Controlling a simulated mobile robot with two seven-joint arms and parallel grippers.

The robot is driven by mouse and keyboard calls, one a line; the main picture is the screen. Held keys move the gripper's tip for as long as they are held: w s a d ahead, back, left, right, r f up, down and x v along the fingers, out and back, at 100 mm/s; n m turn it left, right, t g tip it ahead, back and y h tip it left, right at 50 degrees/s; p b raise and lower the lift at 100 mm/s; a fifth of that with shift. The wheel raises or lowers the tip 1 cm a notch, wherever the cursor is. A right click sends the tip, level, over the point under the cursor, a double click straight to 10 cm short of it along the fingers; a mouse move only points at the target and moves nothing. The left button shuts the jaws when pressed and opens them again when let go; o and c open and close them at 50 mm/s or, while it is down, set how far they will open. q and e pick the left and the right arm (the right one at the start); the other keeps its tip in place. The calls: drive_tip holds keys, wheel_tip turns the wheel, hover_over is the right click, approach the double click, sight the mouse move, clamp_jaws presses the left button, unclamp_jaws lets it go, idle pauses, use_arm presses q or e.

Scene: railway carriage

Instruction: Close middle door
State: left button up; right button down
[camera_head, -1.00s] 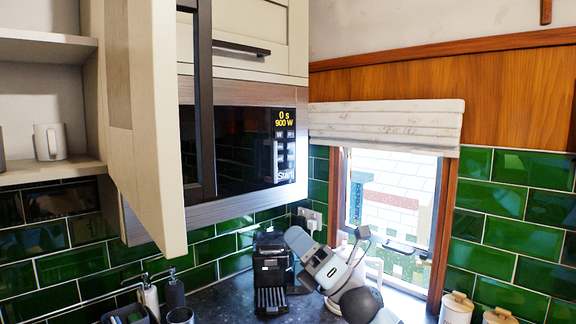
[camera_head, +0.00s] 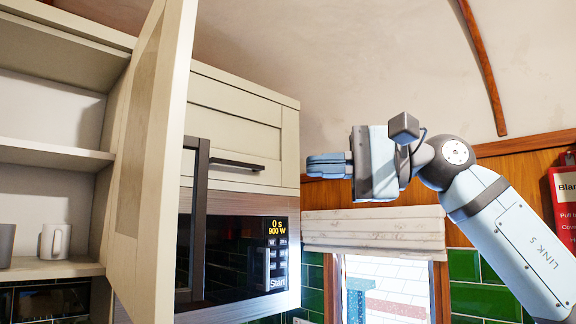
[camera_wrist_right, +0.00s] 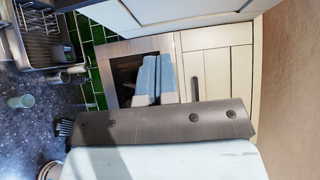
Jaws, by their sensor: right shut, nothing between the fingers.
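The open cabinet door (camera_head: 160,150) is a cream panel that stands out from the wall cabinet, between the open shelves on the left and the microwave on the right. A dark vertical bar handle (camera_head: 192,220) shows beside its edge. My right gripper (camera_head: 312,166) is shut and empty, up in the air to the right of the door and in front of the upper cabinet, clear of the door. In the right wrist view its closed fingers (camera_wrist_right: 155,80) point toward the microwave and cabinet front. My left gripper is not in view.
The microwave (camera_head: 279,256) sits below an upper cabinet front (camera_head: 235,145) with a dark horizontal handle (camera_head: 237,164). Cups (camera_head: 55,241) stand on the open shelf. A blind (camera_head: 375,230) hangs over the window. A red sign (camera_head: 566,200) is at far right.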

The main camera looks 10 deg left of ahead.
drive_tip(key=s+a+p, duration=0.3)
drive_tip(key=a+p, duration=0.1)
drive_tip(key=a, duration=0.8)
drive_tip(key=shift+s, duration=0.15)
